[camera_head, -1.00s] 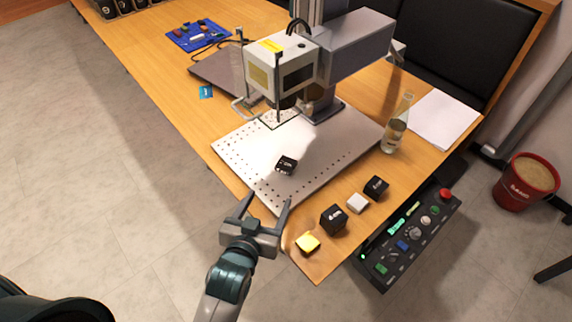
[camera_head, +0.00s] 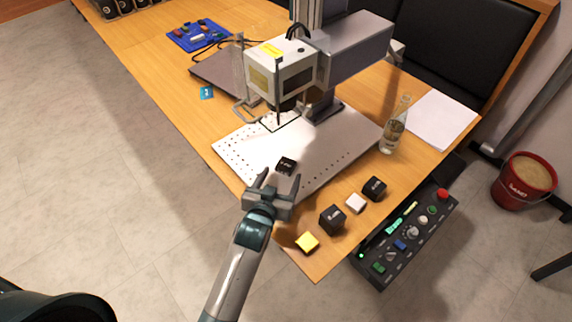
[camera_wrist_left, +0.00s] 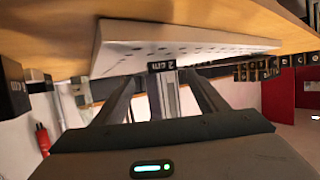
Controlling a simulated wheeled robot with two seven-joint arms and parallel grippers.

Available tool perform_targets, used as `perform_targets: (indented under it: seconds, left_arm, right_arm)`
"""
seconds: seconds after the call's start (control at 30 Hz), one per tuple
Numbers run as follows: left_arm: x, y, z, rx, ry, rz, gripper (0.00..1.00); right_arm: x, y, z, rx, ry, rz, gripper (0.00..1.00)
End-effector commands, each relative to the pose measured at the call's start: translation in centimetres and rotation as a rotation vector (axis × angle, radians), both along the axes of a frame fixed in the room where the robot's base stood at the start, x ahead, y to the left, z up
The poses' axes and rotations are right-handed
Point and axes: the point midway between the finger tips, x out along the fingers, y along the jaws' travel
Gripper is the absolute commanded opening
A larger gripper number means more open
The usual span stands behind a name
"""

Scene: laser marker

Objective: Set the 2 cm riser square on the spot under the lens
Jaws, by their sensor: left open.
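The 2 cm riser (camera_head: 287,165) is a small black block with white lettering, lying on the near part of the perforated white plate (camera_head: 238,150). In the left wrist view it (camera_wrist_left: 161,66) reads "2 cm" and sits ahead between the fingers. My left gripper (camera_head: 281,178) is open, its fingertips just short of the riser at the plate's near edge. The laser head (camera_head: 285,72) hangs over the back of the plate. A dark outlined spot (camera_head: 283,121) shows beneath it, partly hidden by the head. My right gripper is not in view.
Along the table's near right edge stand a yellow block (camera_head: 307,242), a black block (camera_head: 333,219), a white block (camera_head: 356,203) and another black block (camera_head: 374,188). A glass bottle (camera_head: 394,130) stands right of the plate. A control panel (camera_head: 405,240) sits beyond that edge.

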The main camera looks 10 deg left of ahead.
Motion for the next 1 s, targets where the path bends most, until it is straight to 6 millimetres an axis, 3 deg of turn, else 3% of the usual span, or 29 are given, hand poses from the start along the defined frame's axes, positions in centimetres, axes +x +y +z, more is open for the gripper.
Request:
perform_targets:
  seconds: [0.47,0.8,1.0]
  left_arm:
    - [0.6,0.0,0.0,0.000,0.000,0.000,0.66]
    - [4.0,-0.1,-1.0,0.000,0.001,0.001,0.66]
    - [5.0,-0.2,-1.5,0.000,0.000,0.001,0.66]
  right_arm:
    - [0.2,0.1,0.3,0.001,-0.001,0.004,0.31]
    - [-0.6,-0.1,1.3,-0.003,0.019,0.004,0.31]
    - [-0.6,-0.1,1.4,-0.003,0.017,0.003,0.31]
